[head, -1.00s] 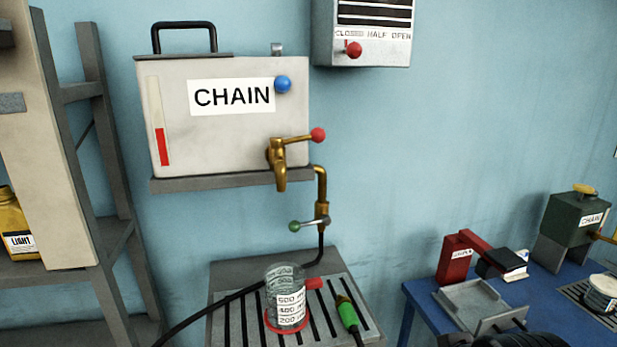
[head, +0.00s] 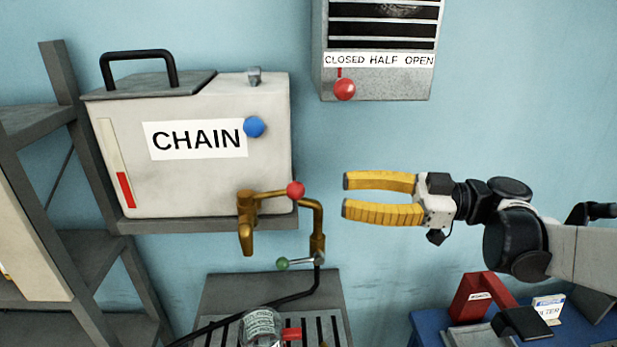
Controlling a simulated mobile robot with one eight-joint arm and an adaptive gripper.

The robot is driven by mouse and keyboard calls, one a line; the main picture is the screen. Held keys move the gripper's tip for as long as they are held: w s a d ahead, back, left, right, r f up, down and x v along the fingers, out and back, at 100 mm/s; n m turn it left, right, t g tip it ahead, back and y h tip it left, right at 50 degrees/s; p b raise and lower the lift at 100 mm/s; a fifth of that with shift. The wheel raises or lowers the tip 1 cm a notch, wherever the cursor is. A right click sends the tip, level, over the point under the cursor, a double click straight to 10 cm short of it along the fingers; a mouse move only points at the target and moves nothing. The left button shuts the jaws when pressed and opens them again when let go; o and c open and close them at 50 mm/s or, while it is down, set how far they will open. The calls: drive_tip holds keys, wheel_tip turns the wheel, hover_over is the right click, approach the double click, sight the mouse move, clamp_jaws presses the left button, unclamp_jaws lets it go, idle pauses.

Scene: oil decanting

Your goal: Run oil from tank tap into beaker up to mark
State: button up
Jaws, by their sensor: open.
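The grey tank (head: 200,185) marked CHAIN stands on a wall shelf, with a red level low in its gauge (head: 124,188). Its brass tap (head: 246,228) points down at the front, and its lever with a red knob (head: 296,189) reaches out to the right. The clear beaker (head: 262,328) with a red handle stands on the slatted stand below the tap; its lower part is cut off by the frame. My gripper (head: 346,196) has yellow fingers, is open and empty, and points left, a short way right of the red knob.
A brass pipe with a green-knobbed valve lever (head: 283,263) and black hose runs below the tap. A vent box (head: 378,88) with a red slider hangs above. A shelf rack (head: 50,200) stands at left; a blue bench (head: 428,330) with a red holder is lower right.

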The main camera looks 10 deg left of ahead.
sight(294, 191)
drive_tip(key=a, duration=0.9)
drive_tip(key=shift+s+a, duration=0.25)
drive_tip(key=shift+a, duration=0.15)
clamp_jaws()
